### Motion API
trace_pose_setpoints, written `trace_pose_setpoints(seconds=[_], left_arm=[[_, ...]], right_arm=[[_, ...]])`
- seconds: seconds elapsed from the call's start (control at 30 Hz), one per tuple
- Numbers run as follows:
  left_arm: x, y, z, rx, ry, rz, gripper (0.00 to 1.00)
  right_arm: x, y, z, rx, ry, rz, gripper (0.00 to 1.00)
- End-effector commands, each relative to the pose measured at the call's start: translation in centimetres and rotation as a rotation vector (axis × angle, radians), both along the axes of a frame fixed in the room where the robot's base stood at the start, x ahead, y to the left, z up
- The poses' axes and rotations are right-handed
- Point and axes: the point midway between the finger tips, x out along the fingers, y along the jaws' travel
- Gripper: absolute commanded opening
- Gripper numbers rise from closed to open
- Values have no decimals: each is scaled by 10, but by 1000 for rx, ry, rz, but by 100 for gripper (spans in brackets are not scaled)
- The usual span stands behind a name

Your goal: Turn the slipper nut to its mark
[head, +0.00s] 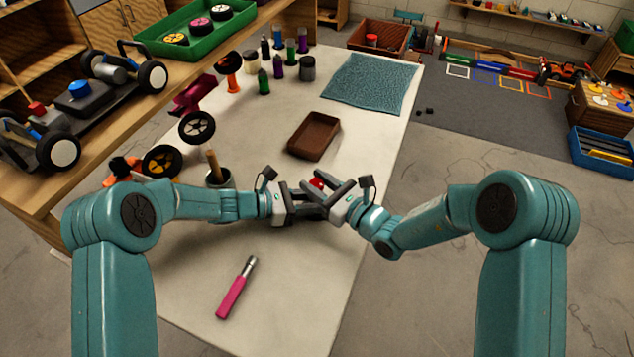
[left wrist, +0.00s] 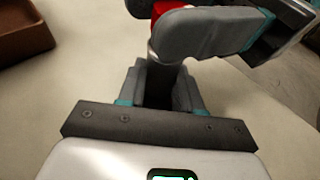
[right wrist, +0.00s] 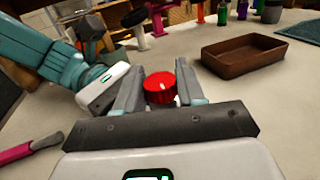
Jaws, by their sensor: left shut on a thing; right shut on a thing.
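The red slipper nut (head: 317,183) is a ribbed round cap above the bench. In the right wrist view the nut (right wrist: 160,87) sits between the fingers of my right gripper (right wrist: 160,92), which is shut on it. My left gripper (head: 302,203) meets it from the left, lower down. In the left wrist view a slice of the red nut (left wrist: 172,15) shows behind a right finger. My left gripper (left wrist: 160,88) is shut on a grey part under the nut, mostly hidden by fingers. The turning mark cannot be made out.
A brown tray (head: 314,136) lies just beyond the grippers. A pink-handled tool (head: 237,287) lies on the near bench. A cup (head: 218,178), loose wheels and several bottles stand left and back. A blue-green mat (head: 369,83) covers the far right corner.

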Motion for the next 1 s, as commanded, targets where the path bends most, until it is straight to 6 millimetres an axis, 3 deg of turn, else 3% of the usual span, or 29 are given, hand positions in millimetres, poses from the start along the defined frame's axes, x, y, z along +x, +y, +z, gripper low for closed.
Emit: trace_pose_setpoints(seconds=[0.03,0.07,0.1,0.47,0.8,1.0], left_arm=[[1,0,-1,2,0,2,8],[1,0,-1,2,0,2,8],[0,0,-1,2,0,2,8],[0,0,-1,2,0,2,8],[0,0,-1,2,0,1,8],[0,0,0,1,0,1,8]], right_arm=[[-1,1,1,0,-1,3,48],[0,1,0,0,-1,3,58],[0,1,0,0,-1,3,60],[-5,-6,0,-1,1,0,60],[-55,-61,0,1,2,-2,60],[-76,-82,0,0,0,0,60]])
